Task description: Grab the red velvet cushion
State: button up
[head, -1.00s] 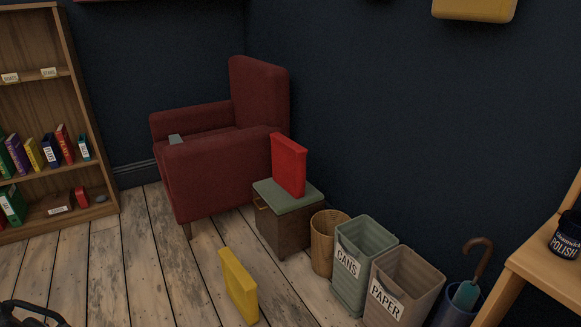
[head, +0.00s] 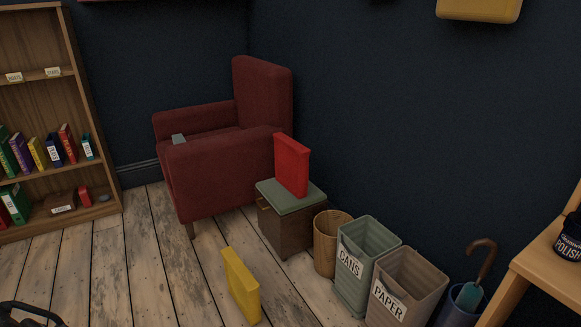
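I cannot make out a thing that is clearly a velvet cushion. A bright red, flat, box-shaped object (head: 291,165) stands upright on a small green-topped cabinet (head: 275,197); it looks more like a thick book or box. A dark red armchair (head: 215,180) stands behind and to the left of it, with its seat mostly hidden by the near arm. A small grey-green item (head: 179,139) lies on the chair.
A yellow box-like object (head: 240,286) stands on the plank floor. A wicker basket (head: 330,245), a cans bin (head: 361,265), a paper bin (head: 402,288) and an umbrella stand (head: 461,306) line the right wall. A bookshelf (head: 107,150) is at left. Floor left of the yellow object is clear.

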aim_at(292, 158)
jog(key=i+l+u, duration=0.1)
jog(key=i, duration=0.45)
jog(key=i+l+u, duration=0.1)
jog(key=i, duration=0.45)
jog(key=i+l+u, duration=0.15)
jog(key=i, duration=0.4)
jog(key=i+j, duration=0.2)
jog(key=i, duration=0.25)
